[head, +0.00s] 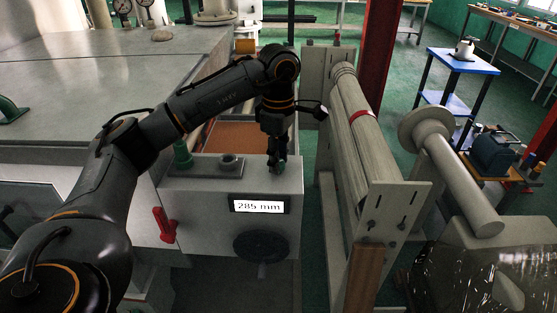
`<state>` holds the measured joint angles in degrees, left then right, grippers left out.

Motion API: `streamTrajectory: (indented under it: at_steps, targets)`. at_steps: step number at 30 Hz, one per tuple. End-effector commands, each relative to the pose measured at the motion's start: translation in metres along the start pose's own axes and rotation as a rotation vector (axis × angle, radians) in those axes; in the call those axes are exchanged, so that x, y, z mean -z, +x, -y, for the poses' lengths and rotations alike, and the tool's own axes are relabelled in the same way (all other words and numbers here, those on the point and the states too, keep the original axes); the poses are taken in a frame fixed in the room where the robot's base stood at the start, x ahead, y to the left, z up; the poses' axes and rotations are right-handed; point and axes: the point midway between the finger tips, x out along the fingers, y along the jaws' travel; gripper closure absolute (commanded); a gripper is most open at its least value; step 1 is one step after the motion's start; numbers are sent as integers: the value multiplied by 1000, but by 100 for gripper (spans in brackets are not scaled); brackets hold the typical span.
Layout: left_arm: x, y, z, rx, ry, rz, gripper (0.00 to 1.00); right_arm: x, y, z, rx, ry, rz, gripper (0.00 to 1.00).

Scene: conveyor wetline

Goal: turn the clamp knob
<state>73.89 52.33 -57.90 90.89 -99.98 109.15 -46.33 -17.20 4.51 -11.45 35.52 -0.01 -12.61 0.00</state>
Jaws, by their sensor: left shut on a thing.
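My left gripper (277,161) points down over the right end of the grey machine box, with its fingers shut on a small green knob (281,169), which I take for the clamp knob. The fingers hide most of the knob, so its angle cannot be told. The grey box (202,203) carries a display (260,206) reading "285 mm" and a dark round handwheel (261,246) below it. A second green part (183,154) stands at the left of the box top. My right gripper is not in view.
A red lever (164,225) is on the box's left front. A roller frame (398,189) with a long pale roller (366,147) stands close to the right of the box. A blue-topped cart (462,62) and a red column (379,50) stand farther back. Green floor shows between them.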

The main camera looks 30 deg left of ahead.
Motion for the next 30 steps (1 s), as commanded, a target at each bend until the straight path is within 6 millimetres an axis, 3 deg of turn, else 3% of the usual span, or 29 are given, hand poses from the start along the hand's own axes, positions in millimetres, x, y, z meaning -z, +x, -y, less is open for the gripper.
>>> streamTrajectory:
  at_steps: [15,30]
  targets:
    - [1,-1,-1,-6,404,0,100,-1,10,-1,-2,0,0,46]
    - [1,-3,-2,-7,527,-1,100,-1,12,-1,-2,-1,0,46]
